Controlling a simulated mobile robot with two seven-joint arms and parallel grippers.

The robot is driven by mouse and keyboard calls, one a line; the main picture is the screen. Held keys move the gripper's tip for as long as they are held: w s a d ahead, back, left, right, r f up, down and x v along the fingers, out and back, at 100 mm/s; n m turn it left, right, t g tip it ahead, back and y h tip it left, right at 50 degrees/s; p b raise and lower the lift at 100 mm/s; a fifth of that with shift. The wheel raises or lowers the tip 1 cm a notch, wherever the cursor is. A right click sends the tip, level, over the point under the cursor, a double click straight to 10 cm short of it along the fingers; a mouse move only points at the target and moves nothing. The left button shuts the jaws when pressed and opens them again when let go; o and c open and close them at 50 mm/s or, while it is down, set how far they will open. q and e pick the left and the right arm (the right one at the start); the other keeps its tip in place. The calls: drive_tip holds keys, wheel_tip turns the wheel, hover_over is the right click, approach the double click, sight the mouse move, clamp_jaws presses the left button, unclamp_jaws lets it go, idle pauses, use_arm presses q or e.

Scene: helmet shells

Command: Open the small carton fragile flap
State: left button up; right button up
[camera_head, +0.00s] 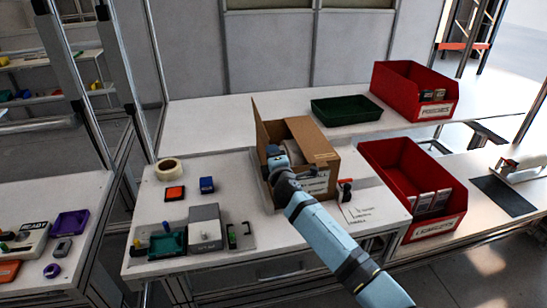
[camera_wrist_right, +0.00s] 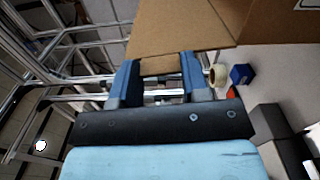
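The brown cardboard carton (camera_head: 322,158) stands on the white table in the head view. My left gripper is not in view.
A red bin (camera_head: 398,170) stands right of the carton, and another red bin (camera_head: 392,90) with a green tray (camera_head: 345,109) behind. A tape roll (camera_head: 168,169), small coloured blocks and a grey box (camera_head: 205,226) lie to the left.

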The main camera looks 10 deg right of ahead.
drive_tip(key=o, duration=0.5)
drive_tip(key=shift+c, duration=0.2)
drive_tip(key=s, duration=1.3)
drive_tip(key=shift+s+d+b, duration=0.25)
drive_tip(key=shift+s+b, duration=0.05)
drive_tip(key=shift+s, duration=0.1)
